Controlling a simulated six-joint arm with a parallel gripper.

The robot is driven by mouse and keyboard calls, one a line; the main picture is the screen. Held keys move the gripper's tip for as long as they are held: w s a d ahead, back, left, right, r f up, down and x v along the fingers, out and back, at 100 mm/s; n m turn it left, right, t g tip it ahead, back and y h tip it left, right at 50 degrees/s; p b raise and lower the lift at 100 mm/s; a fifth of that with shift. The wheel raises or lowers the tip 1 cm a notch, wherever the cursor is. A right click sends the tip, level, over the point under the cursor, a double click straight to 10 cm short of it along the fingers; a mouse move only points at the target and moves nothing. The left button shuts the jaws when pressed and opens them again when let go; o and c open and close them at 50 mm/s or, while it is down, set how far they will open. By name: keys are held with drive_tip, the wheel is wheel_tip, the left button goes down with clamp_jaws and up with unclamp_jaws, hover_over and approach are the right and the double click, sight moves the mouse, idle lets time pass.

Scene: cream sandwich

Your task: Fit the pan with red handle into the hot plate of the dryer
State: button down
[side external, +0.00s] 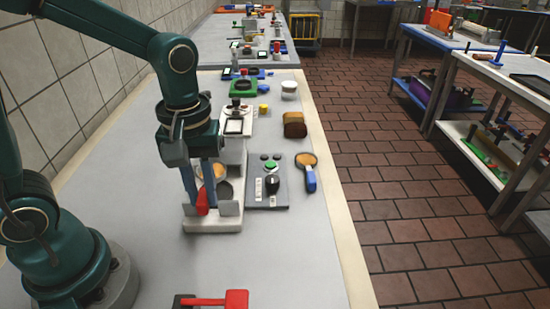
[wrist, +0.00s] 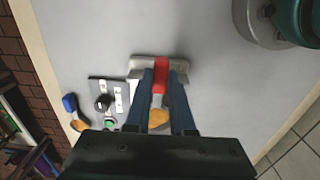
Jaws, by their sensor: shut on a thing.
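The pan's red handle (side external: 202,202) is between the fingers of my gripper (side external: 199,207), which is shut on it. In the wrist view, the red handle (wrist: 160,70) runs between the fingertips (wrist: 162,76) of my gripper, with the pan's round orange-tan end (wrist: 158,117) toward the palm. That end also shows in the side view (side external: 218,171), partly behind the fingers. The pan is over the pale dryer (side external: 214,226), whose front edge also shows in the wrist view (wrist: 140,68). A dark round surface (side external: 224,190) shows beside the fingers. Contact between pan and hot plate is hidden.
A grey control panel (side external: 268,200) with knobs stands right of the dryer. A blue-handled pan (side external: 308,172) lies beyond it. A brown block (side external: 294,125) and several devices stand farther back. A red object (side external: 235,299) is at the front. The left counter is clear.

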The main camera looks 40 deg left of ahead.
drive_tip(key=shift+f, duration=1.6)
drive_tip(key=shift+f, duration=0.95)
drive_tip(key=c, duration=0.7)
unclamp_jaws()
drive_tip(key=shift+r, duration=2.6)
